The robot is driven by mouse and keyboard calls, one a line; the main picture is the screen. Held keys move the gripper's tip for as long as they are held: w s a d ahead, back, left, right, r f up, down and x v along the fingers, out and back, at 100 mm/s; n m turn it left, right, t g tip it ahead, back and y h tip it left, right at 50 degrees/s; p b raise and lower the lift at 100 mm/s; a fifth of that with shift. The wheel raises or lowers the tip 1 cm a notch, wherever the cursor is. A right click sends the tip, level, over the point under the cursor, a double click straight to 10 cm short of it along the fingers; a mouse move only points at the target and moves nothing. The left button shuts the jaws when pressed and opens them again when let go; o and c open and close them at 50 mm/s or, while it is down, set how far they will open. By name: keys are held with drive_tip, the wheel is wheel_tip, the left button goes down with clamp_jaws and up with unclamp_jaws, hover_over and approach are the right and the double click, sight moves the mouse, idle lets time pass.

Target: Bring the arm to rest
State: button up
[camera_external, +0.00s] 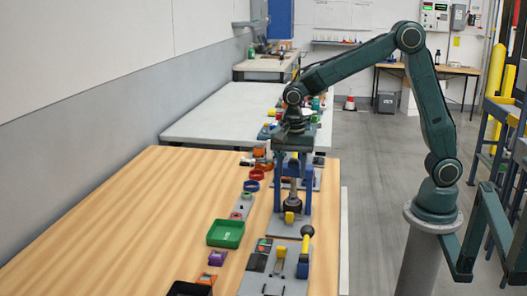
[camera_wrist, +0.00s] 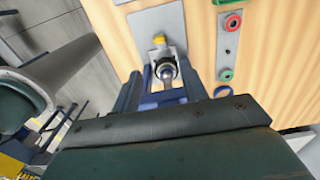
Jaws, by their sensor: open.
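My gripper (camera_external: 293,205) hangs at the end of my green arm, pointing down over the right side of the wooden table (camera_external: 110,215). The dark gripper body hides much of the lower wrist view.
A yellow block (camera_external: 289,218) sits just in front of the post. A lever with a black knob (camera_external: 307,231) rises from a grey plate near the front. The table's left part is clear.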

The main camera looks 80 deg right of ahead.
drive_tip(key=shift+s+d+r, duration=0.1)
drive_tip(key=shift+s+r, duration=0.2)
drive_tip(key=shift+r, duration=0.1)
drive_tip(key=s+d+r+n+t, duration=0.1)
drive_tip(key=s+r+n+t, duration=0.1)
drive_tip(key=s+n, duration=0.4)
drive_tip(key=s+d+r+n+t, duration=0.1)
drive_tip(key=s+r+n, duration=0.3)
drive_tip(key=s, duration=0.5)
drive_tip(key=s+d+r+n+t, duration=0.1)
drive_tip(key=s+r+n+t, duration=0.1)
drive_tip(key=s+n, duration=0.6)
drive_tip(key=shift+d+r+t, duration=0.25)
drive_tip(key=shift+r+t, duration=0.05)
drive_tip(key=shift+r, duration=0.45)
